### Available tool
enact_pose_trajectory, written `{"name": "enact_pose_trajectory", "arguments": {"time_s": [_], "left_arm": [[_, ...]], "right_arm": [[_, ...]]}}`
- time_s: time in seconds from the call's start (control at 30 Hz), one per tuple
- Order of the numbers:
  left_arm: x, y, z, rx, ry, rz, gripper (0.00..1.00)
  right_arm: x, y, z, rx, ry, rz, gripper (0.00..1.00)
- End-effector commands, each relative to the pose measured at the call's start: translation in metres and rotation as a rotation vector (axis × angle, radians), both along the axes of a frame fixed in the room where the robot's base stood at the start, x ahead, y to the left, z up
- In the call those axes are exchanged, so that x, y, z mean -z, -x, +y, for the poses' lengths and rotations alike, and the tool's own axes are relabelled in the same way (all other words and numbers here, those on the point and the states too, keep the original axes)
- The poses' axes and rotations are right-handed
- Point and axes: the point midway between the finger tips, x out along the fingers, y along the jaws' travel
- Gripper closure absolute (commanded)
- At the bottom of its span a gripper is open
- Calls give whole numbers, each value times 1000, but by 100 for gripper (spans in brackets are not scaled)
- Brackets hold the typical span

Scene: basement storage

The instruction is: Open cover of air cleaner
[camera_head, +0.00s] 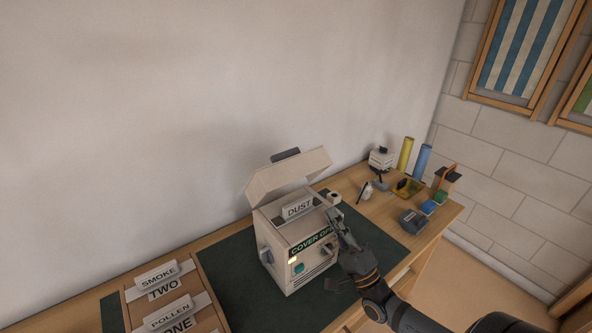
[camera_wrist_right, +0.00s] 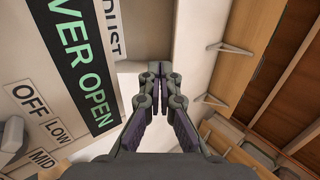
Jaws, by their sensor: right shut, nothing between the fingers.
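The beige air cleaner (camera_head: 284,273) stands on a dark green mat. Its cover (camera_head: 290,172) is raised and tilted up toward the back wall, with a dark tab on its upper edge. Inside the open top a card reading DUST (camera_head: 297,208) shows. The front display reads COVER OPEN, clearest in the right wrist view (camera_wrist_right: 75,60). My right gripper (camera_head: 336,218) is at the cleaner's front right upper edge, shut and empty; its fingers also show in the right wrist view (camera_wrist_right: 155,74). I cannot tell whether it touches the housing. My left gripper is not in view.
On the left, a wooden tray (camera_head: 206,311) holds cards reading SMOKE TWO (camera_head: 160,280) and POLLEN ONE (camera_head: 170,315). The green mat (camera_head: 232,288) is bare left of the cleaner.

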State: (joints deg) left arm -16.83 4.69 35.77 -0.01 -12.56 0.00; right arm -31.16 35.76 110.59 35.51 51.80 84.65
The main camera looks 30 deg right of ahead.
Motion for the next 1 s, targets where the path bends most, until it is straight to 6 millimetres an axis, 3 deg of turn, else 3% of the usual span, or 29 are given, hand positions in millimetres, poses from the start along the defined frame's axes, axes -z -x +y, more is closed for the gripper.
{"name": "enact_pose_trajectory", "arguments": {"time_s": [0.27, 0.7, 1.0], "left_arm": [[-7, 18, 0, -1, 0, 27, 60], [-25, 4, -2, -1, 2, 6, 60], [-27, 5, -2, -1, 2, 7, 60]], "right_arm": [[-23, -26, 3, 3, 1, -4, 100], [-76, -96, 12, 4, 1, 0, 100], [-85, -111, 15, 3, 2, 4, 100]]}}
